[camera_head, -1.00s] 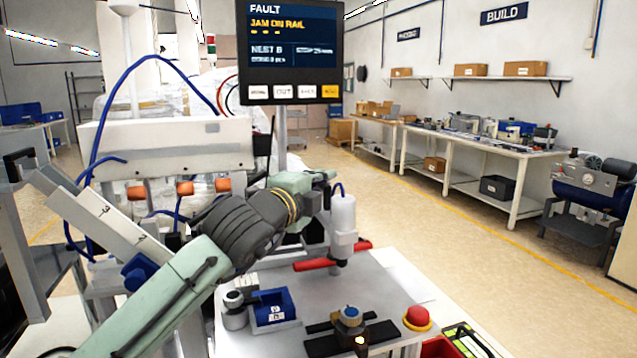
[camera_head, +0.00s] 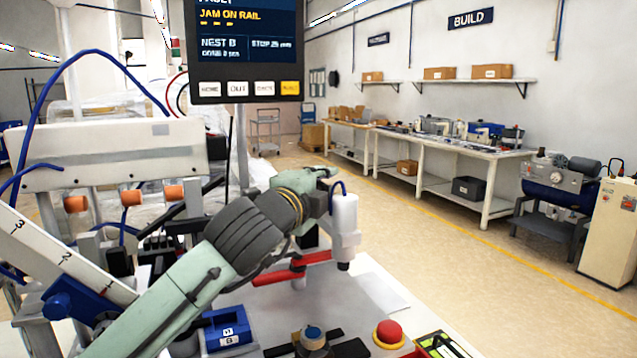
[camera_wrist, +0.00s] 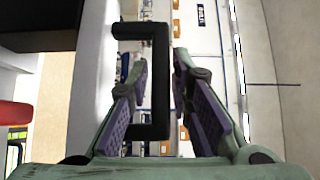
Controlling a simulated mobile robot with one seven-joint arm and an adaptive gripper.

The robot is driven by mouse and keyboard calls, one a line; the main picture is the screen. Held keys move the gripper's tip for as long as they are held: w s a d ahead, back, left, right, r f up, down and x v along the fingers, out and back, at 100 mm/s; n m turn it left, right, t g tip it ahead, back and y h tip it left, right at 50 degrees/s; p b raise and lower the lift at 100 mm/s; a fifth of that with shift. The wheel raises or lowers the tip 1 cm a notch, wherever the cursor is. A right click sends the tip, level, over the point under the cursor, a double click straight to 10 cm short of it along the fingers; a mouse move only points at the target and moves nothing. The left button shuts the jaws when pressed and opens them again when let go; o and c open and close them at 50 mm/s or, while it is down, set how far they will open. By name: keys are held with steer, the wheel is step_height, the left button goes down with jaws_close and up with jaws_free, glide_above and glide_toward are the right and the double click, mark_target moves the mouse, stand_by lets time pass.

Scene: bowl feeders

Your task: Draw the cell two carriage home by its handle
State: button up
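A black C-shaped handle (camera_wrist: 161,90) shows in the wrist view, with its long bar in the gap between my fingers. My gripper (camera_wrist: 160,62) is open, with a purple-padded finger on each side of that bar. The right finger stands clear of it; I cannot tell whether the left one touches. A pale panel (camera_wrist: 92,90) lies left of the handle. Which carriage the handle belongs to does not show. In the head view a pale rail (camera_head: 40,243) numbered 3 and 2 slopes at the lower left; my arm crosses in front of the machine, and my fingers cannot be made out.
A fault screen (camera_head: 247,50) reads jam on rail, nest B. A white cylinder (camera_head: 344,220) and red lever (camera_head: 292,272) show close beside my wrist. A blue block (camera_head: 228,326) and red button (camera_head: 388,334) sit on the table.

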mark_target(328, 227)
steer(key=shift+a, duration=0.3)
steer(key=shift+s+a, duration=0.15)
steer(key=shift+s, duration=0.15)
steer(key=v, duration=1.1)
steer(key=shift+s, duration=0.2)
